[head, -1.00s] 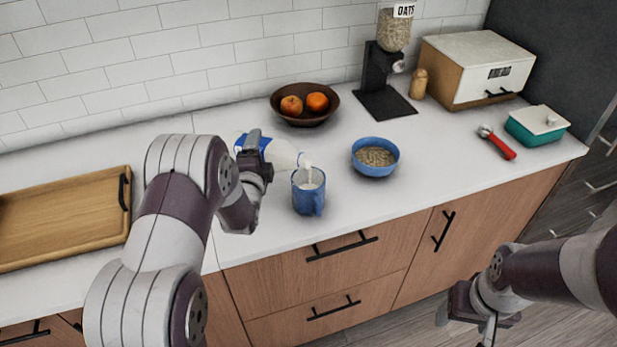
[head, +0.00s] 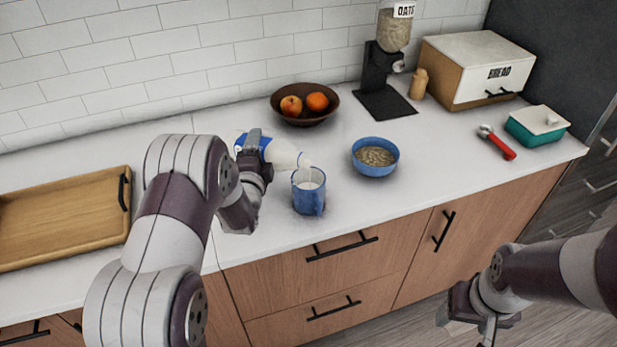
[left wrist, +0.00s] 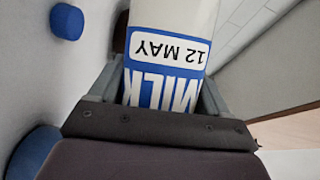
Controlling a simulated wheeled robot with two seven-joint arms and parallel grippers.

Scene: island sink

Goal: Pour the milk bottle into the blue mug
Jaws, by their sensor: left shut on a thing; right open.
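The milk bottle (head: 284,155), white with a blue label, is tilted with its neck to the right, its mouth over the rim of the blue mug (head: 308,201). White milk shows in the mug. My left gripper (head: 258,160) is shut on the bottle; the left wrist view shows the bottle (left wrist: 168,75) between its fingers, with "MILK" and "12 MAY" on the label. The mug stands upright on the counter, its handle toward the front. My right gripper (head: 468,312) is open and empty, low in front of the cabinets.
A blue bowl of oats (head: 375,168) stands right of the mug. Behind are a fruit bowl (head: 304,118) and an oats dispenser (head: 378,75). A wooden tray (head: 60,225) lies left; a bread box (head: 470,70), red-handled tool (head: 500,145) and teal dish (head: 537,128) are right.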

